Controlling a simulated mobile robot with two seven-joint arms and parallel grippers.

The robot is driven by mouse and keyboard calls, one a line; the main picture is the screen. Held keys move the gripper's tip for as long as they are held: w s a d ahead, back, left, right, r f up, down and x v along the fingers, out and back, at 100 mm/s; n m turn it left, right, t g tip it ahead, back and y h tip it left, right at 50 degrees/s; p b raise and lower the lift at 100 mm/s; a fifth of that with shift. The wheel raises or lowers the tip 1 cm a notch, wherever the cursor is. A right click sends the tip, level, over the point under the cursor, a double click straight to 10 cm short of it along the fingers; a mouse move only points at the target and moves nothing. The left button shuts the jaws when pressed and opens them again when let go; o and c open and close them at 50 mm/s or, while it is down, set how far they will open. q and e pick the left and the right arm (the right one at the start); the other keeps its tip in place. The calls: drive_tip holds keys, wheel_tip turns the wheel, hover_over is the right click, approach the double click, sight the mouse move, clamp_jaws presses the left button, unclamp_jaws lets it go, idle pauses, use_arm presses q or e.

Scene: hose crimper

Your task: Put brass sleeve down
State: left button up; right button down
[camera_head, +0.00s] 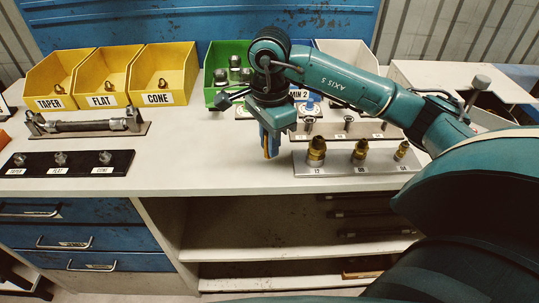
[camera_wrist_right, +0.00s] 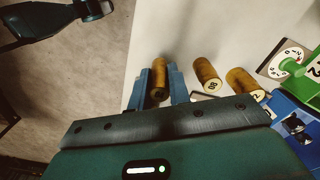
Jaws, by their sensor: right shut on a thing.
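My right gripper (camera_head: 268,148) points down over the white counter, just left of the plate with brass pieces. It is shut on a brass sleeve (camera_wrist_right: 158,82), which shows between the two blue fingers in the right wrist view. In the head view only a thin yellowish strip of it shows between the fingers. I cannot tell whether the sleeve touches the counter. My left gripper is not in view.
Yellow bins (camera_head: 110,75) stand at the back left. The counter (camera_head: 205,150) left of my gripper is clear.

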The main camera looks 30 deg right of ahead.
wheel_tip(320, 180, down, 4)
drive_tip(key=shift+r, duration=0.1)
drive_tip(key=shift+f, duration=0.3)
drive_tip(key=c, duration=1.3)
unclamp_jaws()
drive_tip(key=shift+r, duration=0.1)
